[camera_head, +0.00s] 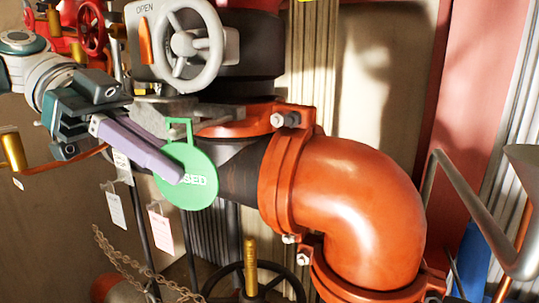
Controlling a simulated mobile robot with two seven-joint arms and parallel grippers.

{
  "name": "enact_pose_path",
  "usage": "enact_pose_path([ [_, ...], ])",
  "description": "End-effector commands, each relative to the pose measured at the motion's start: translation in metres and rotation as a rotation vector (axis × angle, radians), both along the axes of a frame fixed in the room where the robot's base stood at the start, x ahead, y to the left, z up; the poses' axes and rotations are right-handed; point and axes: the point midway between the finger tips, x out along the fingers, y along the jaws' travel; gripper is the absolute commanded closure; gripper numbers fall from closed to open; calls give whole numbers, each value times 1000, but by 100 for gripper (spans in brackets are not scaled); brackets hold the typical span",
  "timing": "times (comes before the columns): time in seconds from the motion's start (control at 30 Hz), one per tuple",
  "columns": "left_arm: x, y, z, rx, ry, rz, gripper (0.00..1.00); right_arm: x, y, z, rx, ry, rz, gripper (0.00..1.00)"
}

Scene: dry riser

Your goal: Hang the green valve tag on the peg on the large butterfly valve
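The green valve tag (202,197) is a round disc with white lettering ending in "SED" and a square open loop at its top. My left gripper (175,172) comes in from the left with purple fingers. One finger lies across the tag's face and the other passes behind it, so it is shut on the tag. The tag hangs upright in front of the dark pipe, below the large butterfly valve with its grey handwheel (190,45) and gearbox marked "OPEN". The loop overlaps the grey bracket under the gearbox; I cannot make out the peg. My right gripper is not in view.
A large orange pipe elbow (352,205) with bolted couplings fills the middle right. Paper tags (161,227), a chain (130,262) and a dark handwheel with a brass stem (250,265) are below. Red valves (90,28) stand upper left. A grey bent bar is at right.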

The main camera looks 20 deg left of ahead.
Motion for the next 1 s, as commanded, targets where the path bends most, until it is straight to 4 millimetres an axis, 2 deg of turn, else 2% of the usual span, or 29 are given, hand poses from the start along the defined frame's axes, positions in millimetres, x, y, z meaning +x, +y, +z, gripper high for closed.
enact_pose_path([
  [1.0,12,-1,0,0,-1,0,100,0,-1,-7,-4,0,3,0],
])
